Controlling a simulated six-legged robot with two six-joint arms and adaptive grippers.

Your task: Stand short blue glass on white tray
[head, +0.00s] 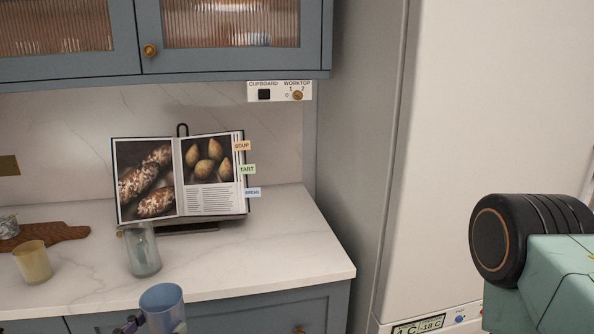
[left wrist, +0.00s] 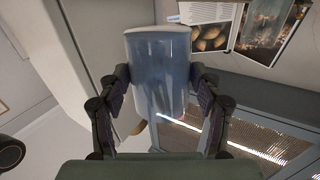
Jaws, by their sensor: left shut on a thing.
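The short blue glass (head: 162,306) is at the bottom edge of the head view, roughly upright, in front of the worktop's front edge. Its lower part is cut off there. My left gripper (head: 142,325) is shut on its side and only partly shows. In the left wrist view, both fingers of the left gripper (left wrist: 158,82) press the blue glass (left wrist: 160,60) from opposite sides. The white tray is not in view. My right gripper is not in view.
A clear greenish glass (head: 143,252) and a yellowish glass (head: 33,264) stand on the marble worktop (head: 270,250). An open cookbook (head: 180,178) on a stand is behind them, a wooden board (head: 60,232) at left. A tall fridge (head: 480,120) stands right. The worktop's right part is clear.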

